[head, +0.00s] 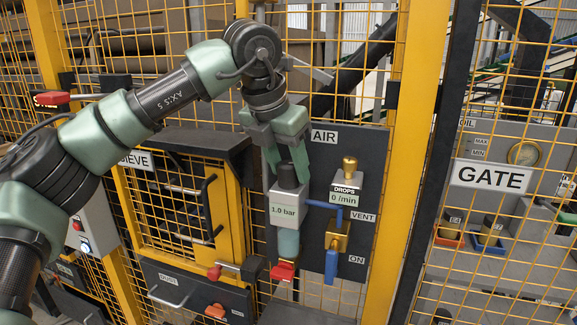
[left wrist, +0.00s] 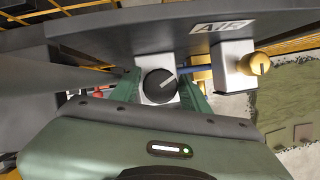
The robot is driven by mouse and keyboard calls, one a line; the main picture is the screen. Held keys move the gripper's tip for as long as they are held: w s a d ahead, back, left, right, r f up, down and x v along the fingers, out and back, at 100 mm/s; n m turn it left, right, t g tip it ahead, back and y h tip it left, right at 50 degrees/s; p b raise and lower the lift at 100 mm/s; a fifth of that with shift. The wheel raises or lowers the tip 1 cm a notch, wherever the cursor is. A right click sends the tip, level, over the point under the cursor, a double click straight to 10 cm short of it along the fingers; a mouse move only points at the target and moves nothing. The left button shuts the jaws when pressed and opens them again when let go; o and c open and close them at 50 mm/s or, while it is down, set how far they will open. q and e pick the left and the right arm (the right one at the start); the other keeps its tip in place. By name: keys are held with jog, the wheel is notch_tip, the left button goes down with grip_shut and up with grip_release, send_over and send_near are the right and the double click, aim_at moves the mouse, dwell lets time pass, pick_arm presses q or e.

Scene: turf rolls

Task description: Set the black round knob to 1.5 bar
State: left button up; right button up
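The black round knob (head: 288,176) sits on top of a light grey regulator block whose display (head: 284,211) reads 1.0 bar. In the left wrist view the knob (left wrist: 158,86) is seen from above, with a pale pointer line towards the upper right. My left gripper (head: 288,168) is above the regulator, pointing down, with one green finger on each side of the knob. It also shows in the left wrist view (left wrist: 160,92), where the fingers look apart from the knob, so it is open. Whether a finger touches the knob is hard to tell. My right gripper is not in view.
Right of the regulator are a brass knob (head: 349,164) over a DROPS display (head: 345,196) reading 0 /min, and a blue valve handle (head: 331,266) near ON. A red part (head: 283,271) is below the regulator. A yellow post (head: 396,150) stands to the right.

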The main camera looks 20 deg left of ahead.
pick_arm(q)
jog(key=b+v, duration=0.1)
jog(key=v, duration=0.6)
jog(key=shift+r, duration=0.4)
